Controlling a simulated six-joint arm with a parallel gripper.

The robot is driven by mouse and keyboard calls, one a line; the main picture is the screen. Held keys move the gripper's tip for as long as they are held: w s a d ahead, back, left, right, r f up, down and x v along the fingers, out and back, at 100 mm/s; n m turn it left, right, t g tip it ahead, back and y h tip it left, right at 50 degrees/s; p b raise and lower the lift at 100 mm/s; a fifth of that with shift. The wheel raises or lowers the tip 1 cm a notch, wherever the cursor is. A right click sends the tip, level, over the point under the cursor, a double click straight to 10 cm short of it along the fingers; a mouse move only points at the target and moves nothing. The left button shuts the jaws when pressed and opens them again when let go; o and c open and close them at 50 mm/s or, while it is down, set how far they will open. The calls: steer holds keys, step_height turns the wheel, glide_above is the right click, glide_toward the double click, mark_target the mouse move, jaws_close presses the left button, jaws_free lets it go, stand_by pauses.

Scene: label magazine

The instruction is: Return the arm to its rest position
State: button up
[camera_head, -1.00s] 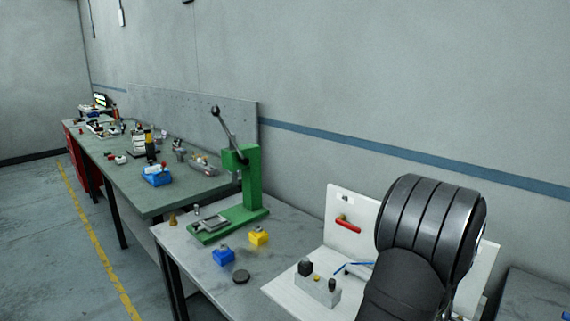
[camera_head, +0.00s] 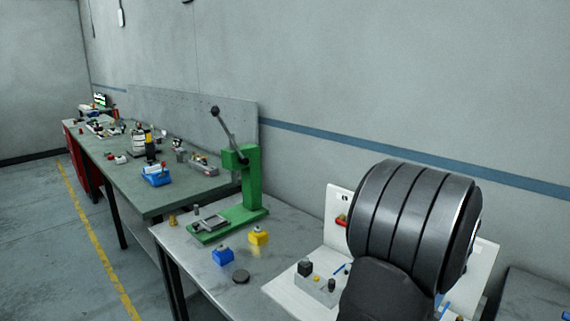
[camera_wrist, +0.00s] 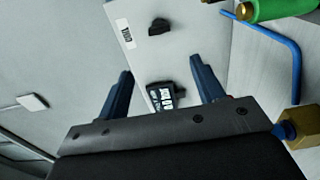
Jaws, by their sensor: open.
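My arm (camera_head: 410,225) stands at the lower right of the head view, in front of a white fixture (camera_head: 336,203). Its dark, ribbed joint hides much of the fixture, and the gripper is not visible there. In the wrist view, my gripper (camera_wrist: 160,68) has its two blue fingers spread apart. A small black piece with white lettering (camera_wrist: 166,95) shows between the fingers; the view does not tell how far off it is. Nothing is seen clamped.
The wrist view shows a white panel with a black knob (camera_wrist: 159,27), a bent blue rod (camera_wrist: 270,42), a green cylinder (camera_wrist: 280,8) and a brass block (camera_wrist: 301,121). A green lever press (camera_head: 240,180), blue block (camera_head: 223,256) and yellow block (camera_head: 258,236) stand on the bench.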

steer(key=w+d+m, duration=1)
steer(key=m, duration=0.5)
steer(key=shift+w+d+r, duration=0.15)
steer(key=shift+d+r, duration=0.1)
steer(key=shift+d, duration=0.15)
stand_by(0.6)
stand_by(1.2)
steer(key=shift+c, duration=0.4)
